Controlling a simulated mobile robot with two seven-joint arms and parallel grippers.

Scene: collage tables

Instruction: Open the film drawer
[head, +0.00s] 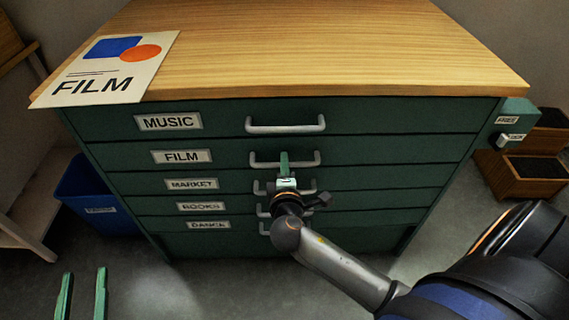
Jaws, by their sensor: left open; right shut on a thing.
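The green cabinet has several labelled drawers. The film drawer (220,157) is second from the top, below the music drawer (220,122). Its front looks flush with the others. Its pale bar handle (308,160) is in the middle of the front. My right gripper (284,163) is shut on this handle near its middle and hides part of it. My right arm reaches in from the lower right. My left gripper (83,288) is open and empty at the bottom left, in front of the cabinet; only its two green fingers show.
A FILM poster (120,62) lies on the wooden cabinet top (330,50), at its left front corner, slightly over the edge. A blue bin (85,195) stands left of the cabinet. Wooden boxes (530,185) are at the right. The floor in front looks clear.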

